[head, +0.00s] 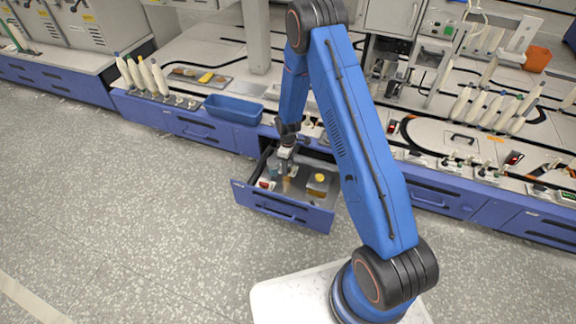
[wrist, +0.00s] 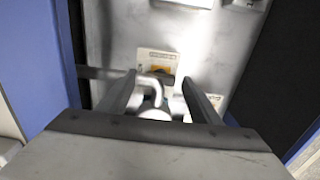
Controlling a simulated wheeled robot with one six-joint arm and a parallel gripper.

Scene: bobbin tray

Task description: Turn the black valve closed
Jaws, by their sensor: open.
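My gripper (wrist: 162,92) is open in the wrist view, its two dark fingers pointing at a metal surface. A pale curved pipe or handle (wrist: 157,86) shows between the fingers; I cannot tell whether they touch it. In the head view my gripper (head: 286,160) reaches down into an open blue drawer (head: 283,210). I cannot make out a black valve for certain in either view; the gripper may hide it.
The drawer also holds a yellow-topped container (head: 319,181) at right and a small red and white item (head: 264,184) at left. A blue bin (head: 234,109) and white bobbins (head: 148,77) stand on the bench. The speckled floor (head: 130,230) in front is clear.

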